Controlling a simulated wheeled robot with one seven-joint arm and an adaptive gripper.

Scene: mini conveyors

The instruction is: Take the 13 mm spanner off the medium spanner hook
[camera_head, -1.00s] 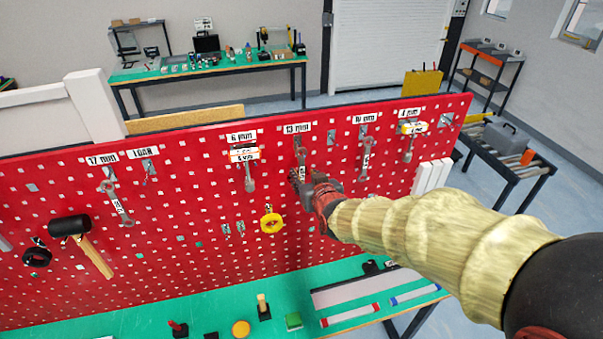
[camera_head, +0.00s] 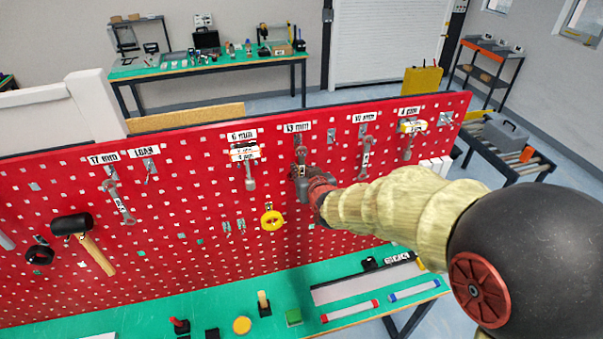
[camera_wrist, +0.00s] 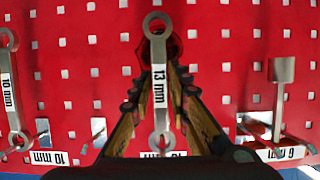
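The 13 mm spanner (camera_wrist: 158,88) is grey, with a ring at each end and a white "13 mm" label on its shaft. It stands upright in the middle of the wrist view, its lower ring near the board's 13 mm label. In the head view the spanner (camera_head: 301,155) is under the 13 mm sign, partly covered by my gripper (camera_head: 302,188). In the wrist view my gripper (camera_wrist: 160,72) has a finger on each side of the shaft, and the tips look closed against it. The medium spanner hook is not clearly visible behind the spanner.
The red pegboard (camera_head: 200,205) carries a 10 mm spanner (camera_head: 366,155), a 17 mm spanner (camera_head: 118,200), a 6 mm tool (camera_head: 249,172) and a yellow tape roll (camera_head: 271,220). A green bench (camera_head: 220,318) stands below. Space in front of the board is open.

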